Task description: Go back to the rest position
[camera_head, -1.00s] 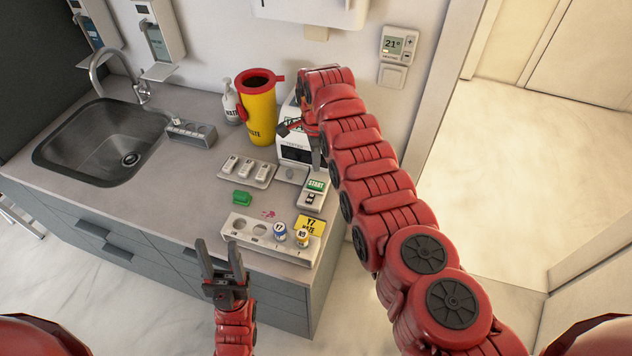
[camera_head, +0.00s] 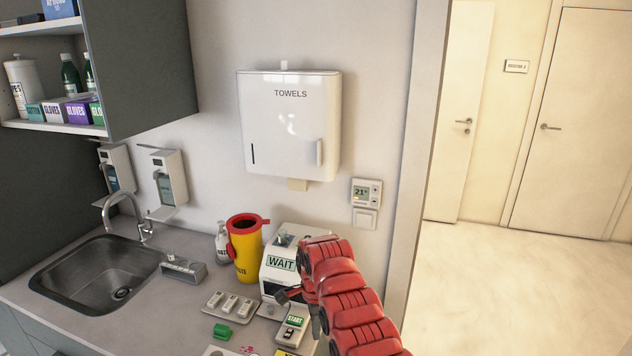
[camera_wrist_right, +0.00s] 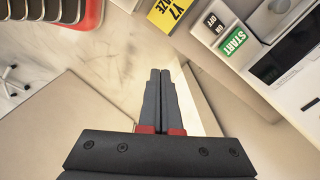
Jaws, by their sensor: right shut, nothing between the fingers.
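My right arm comes up from the bottom right in the head view, bent over the counter's right end. My right gripper (camera_head: 290,297) is near the front of the white machine with the WAIT sign (camera_head: 281,264), partly hidden by the arm. In the right wrist view the fingers (camera_wrist_right: 160,100) are together with nothing between them, pointing past the counter's edge. The START switch (camera_wrist_right: 235,41) lies to their upper right, apart from them. My left gripper is outside the head view.
A yellow bin (camera_head: 246,256), a grey sink (camera_head: 95,275), a vial tray (camera_head: 230,306) and a green block (camera_head: 222,332) are on the counter (camera_head: 180,320). A towel dispenser (camera_head: 290,130) hangs above. Open floor (camera_head: 510,270) lies to the right.

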